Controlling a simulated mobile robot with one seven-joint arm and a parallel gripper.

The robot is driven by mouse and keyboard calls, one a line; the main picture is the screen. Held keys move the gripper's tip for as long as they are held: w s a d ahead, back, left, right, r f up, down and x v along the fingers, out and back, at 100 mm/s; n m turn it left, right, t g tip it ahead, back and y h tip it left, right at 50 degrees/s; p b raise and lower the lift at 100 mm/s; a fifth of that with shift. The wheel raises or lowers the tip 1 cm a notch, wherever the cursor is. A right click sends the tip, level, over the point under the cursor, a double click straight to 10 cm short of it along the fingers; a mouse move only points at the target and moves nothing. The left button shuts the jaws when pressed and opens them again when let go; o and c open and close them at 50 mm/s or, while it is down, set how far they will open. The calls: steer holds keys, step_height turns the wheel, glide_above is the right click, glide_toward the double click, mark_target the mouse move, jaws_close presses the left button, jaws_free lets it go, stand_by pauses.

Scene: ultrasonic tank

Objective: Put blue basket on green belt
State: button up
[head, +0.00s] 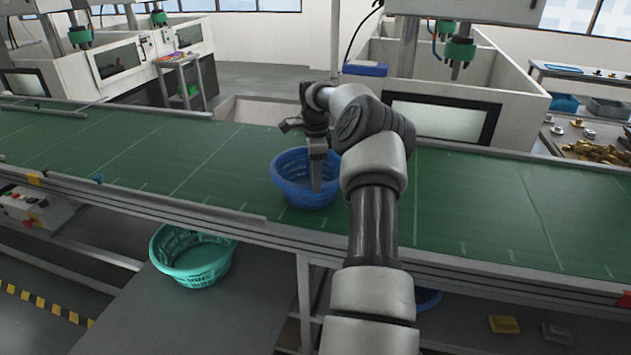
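The blue basket (290,169) stands upright on the green belt (465,200), near its middle. My gripper (317,188) points down over the basket, with its fingers reaching to the basket's right part. From this angle I cannot tell whether the fingers touch the basket wall or whether they are apart. My arm hides part of the belt to the right of the basket.
A teal basket (192,256) sits on the lower shelf in front of the belt. Part of another blue basket (428,298) shows under the belt, beside my arm. White machines (440,85) stand behind the belt. The belt is clear to the left and right.

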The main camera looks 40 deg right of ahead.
step_height(320, 180, up, 11)
stand_by(0.3)
stand_by(1.4)
